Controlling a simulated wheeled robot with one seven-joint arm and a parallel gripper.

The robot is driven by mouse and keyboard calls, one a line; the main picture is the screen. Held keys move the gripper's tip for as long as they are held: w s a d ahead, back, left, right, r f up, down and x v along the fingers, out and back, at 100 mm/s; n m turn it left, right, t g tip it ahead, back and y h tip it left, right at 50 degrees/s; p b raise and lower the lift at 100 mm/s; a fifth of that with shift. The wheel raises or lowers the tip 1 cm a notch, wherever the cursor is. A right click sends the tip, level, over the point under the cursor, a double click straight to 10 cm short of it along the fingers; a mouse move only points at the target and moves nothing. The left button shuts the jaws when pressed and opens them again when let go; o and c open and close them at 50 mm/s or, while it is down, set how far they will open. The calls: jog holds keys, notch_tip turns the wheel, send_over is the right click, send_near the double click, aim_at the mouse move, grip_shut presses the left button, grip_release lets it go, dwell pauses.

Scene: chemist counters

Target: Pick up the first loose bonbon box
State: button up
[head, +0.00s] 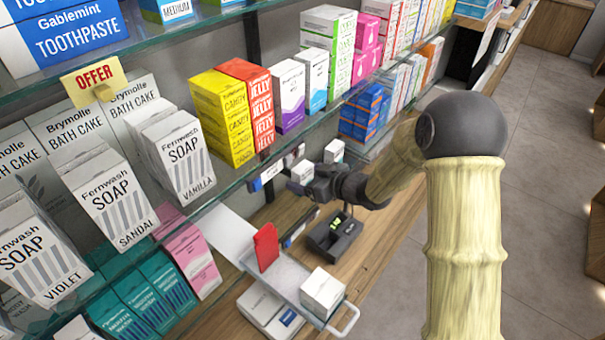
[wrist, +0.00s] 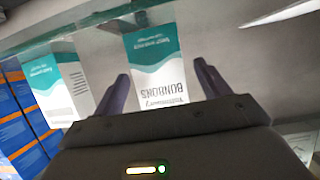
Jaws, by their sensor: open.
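A white and teal bonbon box (wrist: 155,58), its label upside down in the wrist view, is between the two fingers of my gripper (wrist: 163,72). In the head view my gripper (head: 308,190) is beneath the glass shelf, beside a small white box (head: 302,172). Another small white box (head: 334,150) is farther back. My gripper partly hides the nearer box.
A glass shelf edge (head: 225,188) with candy and jelly boxes (head: 232,115) is above and left of my gripper. Below are a dark card terminal (head: 335,236) and a metal tray (head: 285,283) bearing a white box (head: 322,290) and a red upright item (head: 265,247). Blue boxes (head: 362,112) stand nearby.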

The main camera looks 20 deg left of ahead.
jog(key=shift+x, duration=0.85)
jog(key=c, duration=1)
jog(key=shift+r, duration=0.1)
jog(key=shift+c, duration=0.2)
notch_tip(320, 180, up, 10)
jog(key=shift+f+b, duration=0.1)
jog(key=shift+b, duration=0.65)
